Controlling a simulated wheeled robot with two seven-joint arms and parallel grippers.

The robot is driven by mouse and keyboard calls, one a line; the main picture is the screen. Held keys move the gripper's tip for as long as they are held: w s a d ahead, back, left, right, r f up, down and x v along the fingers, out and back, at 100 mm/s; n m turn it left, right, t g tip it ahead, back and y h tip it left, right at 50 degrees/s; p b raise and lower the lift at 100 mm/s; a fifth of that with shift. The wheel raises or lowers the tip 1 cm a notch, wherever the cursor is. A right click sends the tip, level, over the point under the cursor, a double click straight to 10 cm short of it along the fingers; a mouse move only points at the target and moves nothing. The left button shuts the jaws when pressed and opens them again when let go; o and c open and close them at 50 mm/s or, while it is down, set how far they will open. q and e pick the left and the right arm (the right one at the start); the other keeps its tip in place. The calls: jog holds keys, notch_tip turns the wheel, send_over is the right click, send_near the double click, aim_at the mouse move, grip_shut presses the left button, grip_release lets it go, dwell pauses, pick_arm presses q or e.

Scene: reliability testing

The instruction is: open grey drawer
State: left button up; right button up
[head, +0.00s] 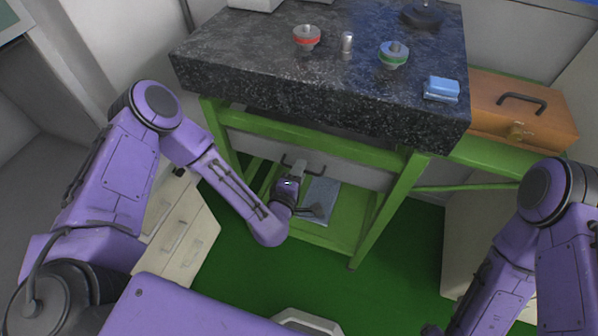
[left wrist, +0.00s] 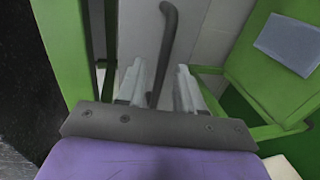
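The grey drawer (head: 345,170) is a pale front under the dark stone table top, between green beams. Its front also fills the upper middle of the left wrist view (left wrist: 138,28). Its dark bar handle (left wrist: 167,48) runs down between my left fingers, and part of the handle (head: 286,161) shows in the head view beside the gripper. My left gripper (left wrist: 158,88) is open, its two pale fingers apart on either side of the handle, with visible gaps. In the head view the left gripper (head: 298,170) is at the drawer front. My right gripper is out of view.
The stone table top (head: 300,75) overhangs the drawer, carrying a red-ringed piece (head: 306,37), a green-ringed piece (head: 394,53) and a blue block (head: 441,88). An orange toolbox (head: 545,135) is at right. A grey sheet (head: 322,198) lies on the green lower shelf. White drawers (head: 180,240) stand left.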

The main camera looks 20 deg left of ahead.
pick_arm(q)
grip_shut()
dwell(1.3)
